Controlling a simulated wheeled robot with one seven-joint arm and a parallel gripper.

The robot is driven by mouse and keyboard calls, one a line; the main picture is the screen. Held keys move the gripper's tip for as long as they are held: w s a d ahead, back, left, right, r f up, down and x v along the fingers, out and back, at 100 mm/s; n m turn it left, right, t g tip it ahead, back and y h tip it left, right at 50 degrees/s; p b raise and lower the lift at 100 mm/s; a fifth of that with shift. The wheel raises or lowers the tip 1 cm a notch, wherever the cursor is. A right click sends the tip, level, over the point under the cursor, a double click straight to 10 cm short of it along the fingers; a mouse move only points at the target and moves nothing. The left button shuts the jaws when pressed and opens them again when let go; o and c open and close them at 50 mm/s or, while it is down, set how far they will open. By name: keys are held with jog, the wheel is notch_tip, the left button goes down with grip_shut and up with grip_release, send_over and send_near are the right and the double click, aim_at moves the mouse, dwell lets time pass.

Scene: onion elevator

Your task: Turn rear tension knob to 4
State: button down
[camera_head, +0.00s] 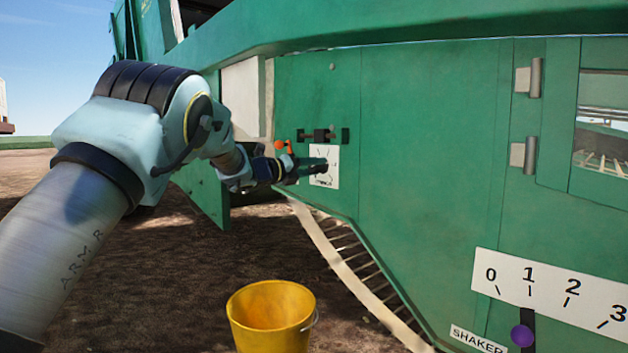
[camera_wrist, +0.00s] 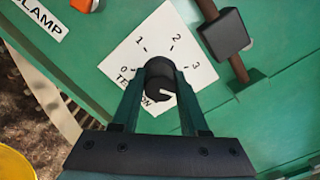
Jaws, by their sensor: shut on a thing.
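The tension knob (camera_wrist: 160,77) is black and round, on a white dial plate (camera_wrist: 133,52) fixed to the green machine panel. The plate also shows in the head view (camera_head: 331,151). In the wrist view the numbers 0 to 3 are readable along an arc; the lower right part of the dial is hidden by a finger. A short white mark on the knob points to the lower right, past the 3. My gripper (camera_wrist: 160,84) has its fingers on both sides of the knob and is shut on it. It also shows in the head view (camera_head: 308,169).
A black clamp block (camera_wrist: 226,33) on a rod stands close right of the dial in the wrist view. An orange part (camera_head: 283,145) is near the wrist. A yellow bucket (camera_head: 270,318) stands on the ground below. A shaker scale (camera_head: 550,295) with a purple knob (camera_head: 522,335) is lower right.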

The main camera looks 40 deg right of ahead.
jog(key=shift+f+m+b, duration=0.15)
jog(key=shift+m+b, duration=1.85)
jog(key=shift+c, duration=2.1)
grip_release()
jog(key=a+p, duration=0.3)
jog(key=a, duration=0.8)
jog(key=shift+w, duration=0.25)
jog(key=shift+w, duration=0.1)
